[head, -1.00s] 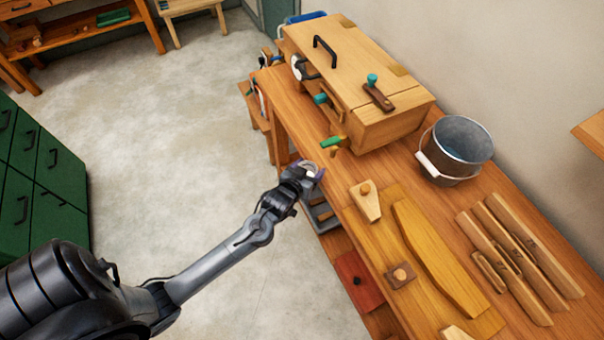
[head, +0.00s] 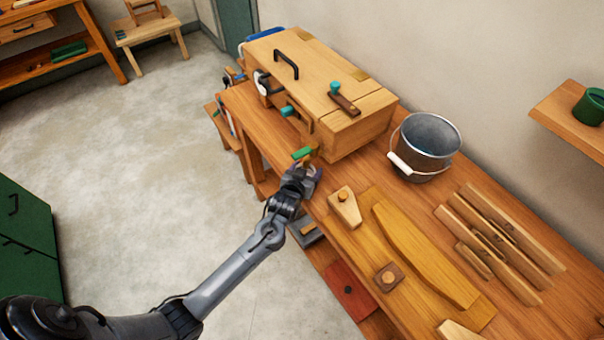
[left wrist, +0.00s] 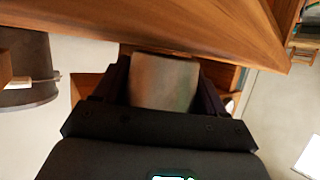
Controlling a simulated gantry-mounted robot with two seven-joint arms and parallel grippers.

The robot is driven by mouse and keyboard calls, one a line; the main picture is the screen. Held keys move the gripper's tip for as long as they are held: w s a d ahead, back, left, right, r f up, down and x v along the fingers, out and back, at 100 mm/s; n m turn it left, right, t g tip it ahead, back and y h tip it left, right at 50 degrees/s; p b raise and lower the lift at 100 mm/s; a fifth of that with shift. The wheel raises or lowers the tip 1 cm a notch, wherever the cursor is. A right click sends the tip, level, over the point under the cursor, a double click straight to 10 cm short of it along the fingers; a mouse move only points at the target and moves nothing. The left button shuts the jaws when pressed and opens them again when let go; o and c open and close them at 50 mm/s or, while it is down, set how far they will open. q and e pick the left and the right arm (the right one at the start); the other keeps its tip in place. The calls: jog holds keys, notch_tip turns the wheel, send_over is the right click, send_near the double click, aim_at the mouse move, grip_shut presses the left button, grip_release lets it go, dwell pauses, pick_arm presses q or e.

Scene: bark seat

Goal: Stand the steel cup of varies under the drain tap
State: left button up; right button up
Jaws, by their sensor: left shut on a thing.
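My left gripper (head: 306,174) is shut on the steel cup (left wrist: 165,83), which sits between its two dark fingers in the left wrist view. In the head view the cup is small and mostly hidden by the gripper. The drain tap (head: 302,153), with a green handle and a brass-coloured body, sticks out from the low front corner of the wooden chest (head: 358,126). The gripper is just in front of and below the tap in the picture, at the bench's front edge. I cannot tell whether the cup is directly under the spout. My right gripper is not in view.
A metal bucket (head: 427,143) with a white grip stands on the bench (head: 408,205) right of the chest. A wooden block with a knob (head: 344,206), a curved board (head: 425,255) and several wooden bars (head: 500,235) lie nearer. Open floor is left of the bench.

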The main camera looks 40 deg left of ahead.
pick_arm(q)
jog(key=shift+w, duration=0.15)
dwell(0.3)
jog(key=shift+f, duration=0.2)
jog(key=o, duration=1.3)
